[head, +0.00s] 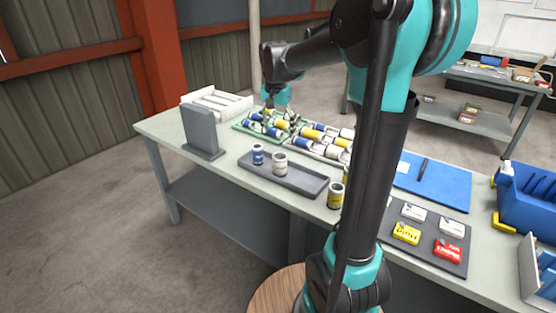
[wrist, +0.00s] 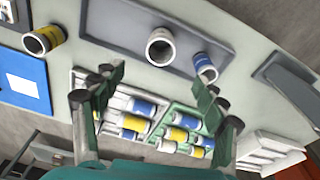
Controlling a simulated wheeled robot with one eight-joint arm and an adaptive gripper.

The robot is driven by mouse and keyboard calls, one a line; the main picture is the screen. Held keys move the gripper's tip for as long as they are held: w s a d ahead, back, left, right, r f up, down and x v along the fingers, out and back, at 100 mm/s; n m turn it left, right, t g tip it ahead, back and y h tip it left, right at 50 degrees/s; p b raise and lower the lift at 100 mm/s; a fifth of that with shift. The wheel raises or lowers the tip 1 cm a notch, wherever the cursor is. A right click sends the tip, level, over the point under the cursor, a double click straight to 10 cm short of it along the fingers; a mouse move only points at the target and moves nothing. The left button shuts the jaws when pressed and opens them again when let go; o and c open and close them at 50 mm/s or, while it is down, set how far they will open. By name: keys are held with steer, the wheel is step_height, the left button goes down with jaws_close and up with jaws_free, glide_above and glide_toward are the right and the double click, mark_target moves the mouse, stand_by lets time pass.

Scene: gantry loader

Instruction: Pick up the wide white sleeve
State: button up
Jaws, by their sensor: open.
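A wide white sleeve (head: 280,164) stands upright on the dark grey tray (head: 305,186), beside a narrower-looking blue-and-white sleeve (head: 258,155). In the wrist view the white sleeve (wrist: 160,48) shows its round open end, near the top centre, with the blue-and-white sleeve (wrist: 204,68) to its right. My gripper (head: 281,116) is above the rear of the bench, over the green rack and behind the tray. In the wrist view its fingers (wrist: 156,88) are spread apart with nothing between them. The white sleeve lies beyond the fingertips, apart from them.
A green rack (head: 240,125) and a paler rack (head: 290,149) hold several blue, yellow and white sleeves. A yellow-banded sleeve (head: 336,196) stands on the bench right of the tray. A grey upright plate (head: 200,128) stands left. A blue mat (head: 440,184) lies right.

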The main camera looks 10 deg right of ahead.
mark_target(280, 156)
steer(key=f, duration=0.7)
steer(key=w+f, duration=0.1)
steer(key=f, duration=0.3)
steer(key=shift+d+f, duration=0.25)
steer(key=shift+d, duration=0.15)
steer(key=shift+w+d+f, duration=0.1)
steer(key=shift+w+f, duration=0.05)
steer(key=shift+f, duration=0.7)
steer(key=shift+w+f, duration=0.2)
steer(key=shift+f, duration=0.65)
steer(key=shift+w+d+f, duration=0.1)
steer(key=shift+w+f, duration=0.05)
steer(key=shift+f, duration=0.7)
steer(key=shift+c, duration=0.6)
steer(key=c, duration=1.5)
steer(key=shift+r, duration=0.1)
steer(key=shift+c, duration=0.2)
